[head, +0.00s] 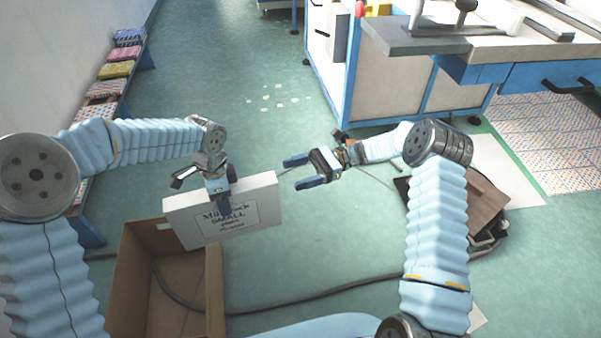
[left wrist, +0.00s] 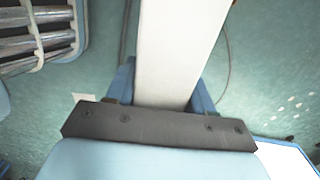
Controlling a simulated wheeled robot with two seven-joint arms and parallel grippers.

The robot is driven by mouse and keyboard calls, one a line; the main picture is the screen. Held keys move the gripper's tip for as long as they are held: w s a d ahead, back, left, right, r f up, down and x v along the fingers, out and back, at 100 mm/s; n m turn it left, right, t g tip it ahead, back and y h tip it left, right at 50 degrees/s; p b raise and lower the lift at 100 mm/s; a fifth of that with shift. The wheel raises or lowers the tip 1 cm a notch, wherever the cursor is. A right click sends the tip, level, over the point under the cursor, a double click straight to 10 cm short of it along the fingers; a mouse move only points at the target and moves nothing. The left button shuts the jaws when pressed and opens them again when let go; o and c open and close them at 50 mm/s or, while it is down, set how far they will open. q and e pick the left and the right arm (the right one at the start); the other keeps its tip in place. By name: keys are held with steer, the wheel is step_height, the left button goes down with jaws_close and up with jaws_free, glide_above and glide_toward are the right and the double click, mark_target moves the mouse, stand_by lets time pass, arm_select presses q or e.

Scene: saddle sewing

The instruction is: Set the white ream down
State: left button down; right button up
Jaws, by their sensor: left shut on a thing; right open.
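The white ream (head: 252,212) is a flat white block with a printed label reading "SMALL" on its face. It is held on edge above the green floor, over the far right part of an open cardboard box. My left gripper (head: 224,200) is shut on its upper edge. In the left wrist view the white ream (left wrist: 178,50) runs up between the two blue fingers of my left gripper (left wrist: 160,85). My right gripper (head: 300,172) is open and empty, to the right of the ream and apart from it.
A low shelf with colored stacks (head: 118,70) lines the left wall. A blue-framed workbench (head: 395,85) stands at the back right. A cable (head: 290,302) crosses the floor. The middle floor is mostly clear.

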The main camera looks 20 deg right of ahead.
mark_target(257, 184)
steer(key=a, duration=0.3)
steer(key=s+a, duration=0.1)
steer(key=a, duration=0.7)
steer(key=shift+s+a, duration=0.25)
arm_select(q)
steer(key=shift+w+r, duration=0.1)
steer(key=shift+r, duration=0.05)
steer(key=shift+d, duration=0.15)
arm_select(e)
jaws_close()
arm_select(q)
steer(key=c, duration=0.8)
jaws_free()
arm_select(e)
steer(key=shift+w+r, duration=0.1)
steer(key=shift+r, duration=0.1)
arm_select(q)
steer(key=o, duration=0.4)
steer(key=shift+o, duration=0.4)
